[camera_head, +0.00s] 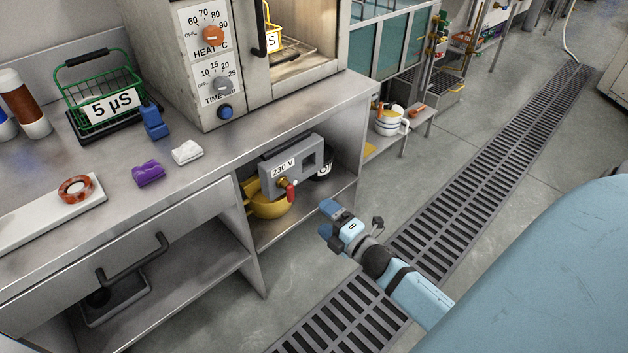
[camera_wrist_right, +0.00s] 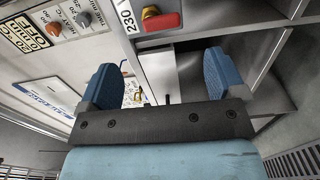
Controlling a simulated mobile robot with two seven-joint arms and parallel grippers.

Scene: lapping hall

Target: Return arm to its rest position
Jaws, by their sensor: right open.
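My right gripper (camera_head: 326,220) is open and empty in the head view, over the floor in front of the cabinet's open shelf. Its light blue arm comes in from the lower right. In the right wrist view, its two blue fingers (camera_wrist_right: 165,80) stand wide apart with nothing held between them. My left gripper does not show in either view.
A steel bench (camera_head: 130,185) with a heater cabinet (camera_head: 185,45) stands left of the gripper. A floor grate (camera_head: 460,180) and open floor lie right.

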